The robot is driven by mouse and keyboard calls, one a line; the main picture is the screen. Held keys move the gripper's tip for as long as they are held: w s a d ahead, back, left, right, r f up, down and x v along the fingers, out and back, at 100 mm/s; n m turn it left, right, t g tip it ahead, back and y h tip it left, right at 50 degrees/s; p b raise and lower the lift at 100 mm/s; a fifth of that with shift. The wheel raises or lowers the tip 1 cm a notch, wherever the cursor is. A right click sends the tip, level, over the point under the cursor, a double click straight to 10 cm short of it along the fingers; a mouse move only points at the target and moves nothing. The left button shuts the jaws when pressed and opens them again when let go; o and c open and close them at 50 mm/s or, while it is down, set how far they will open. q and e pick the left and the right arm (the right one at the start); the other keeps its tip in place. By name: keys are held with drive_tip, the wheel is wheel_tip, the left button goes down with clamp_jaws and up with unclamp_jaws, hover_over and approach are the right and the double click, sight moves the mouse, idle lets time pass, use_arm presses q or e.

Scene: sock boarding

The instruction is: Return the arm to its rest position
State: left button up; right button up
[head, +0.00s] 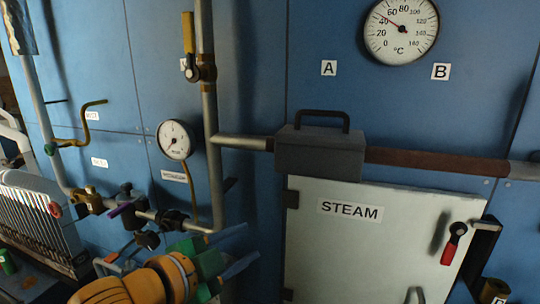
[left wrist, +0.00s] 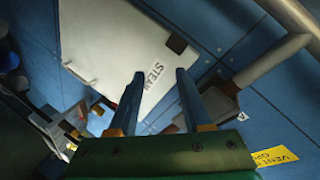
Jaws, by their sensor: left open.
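My left gripper (head: 250,242) has a green body and two blue fingers, and its orange arm comes in from the bottom left. The fingers are spread apart with nothing between them. They are left of the pale STEAM door (head: 380,250) in the head view. In the left wrist view the open left gripper (left wrist: 158,78) has the STEAM door (left wrist: 115,45) beyond its fingers. A red-handled lever (head: 453,243) is on the door's right side. My right gripper is not seen in the head view.
A blue panel wall carries a vertical pipe (head: 212,150), a pressure gauge (head: 175,140) and a temperature dial (head: 401,30). A grey box with a handle (head: 318,150) sits on the horizontal pipe above the door. Valves (head: 130,200) and a ribbed radiator (head: 40,220) are at the left.

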use_arm(q)
wheel_tip(320, 180, down, 14)
drive_tip(key=s+a+n+g+y, duration=0.2)
drive_tip(key=n+y, duration=0.1)
drive_tip(key=n, duration=0.3)
drive_tip(key=s+a+f+n+g+y, duration=0.3)
drive_tip(key=s+a+f+n, duration=0.2)
drive_tip(key=s+f, duration=0.45)
drive_tip(key=s+a+f+n+g+y, duration=0.2)
drive_tip(key=s+a+f+n+g, duration=0.25)
drive_tip(key=s+f, duration=0.55)
wheel_tip(320, 180, down, 16)
drive_tip(key=s, duration=0.2)
drive_tip(key=s+a+f+g, duration=0.1)
drive_tip(key=s+a+f, duration=0.1)
drive_tip(key=s+f, duration=0.8)
drive_tip(key=shift+s+a+f+m+g, duration=0.15)
drive_tip(key=shift+s+m+g, duration=0.25)
drive_tip(key=shift+s, duration=0.85)
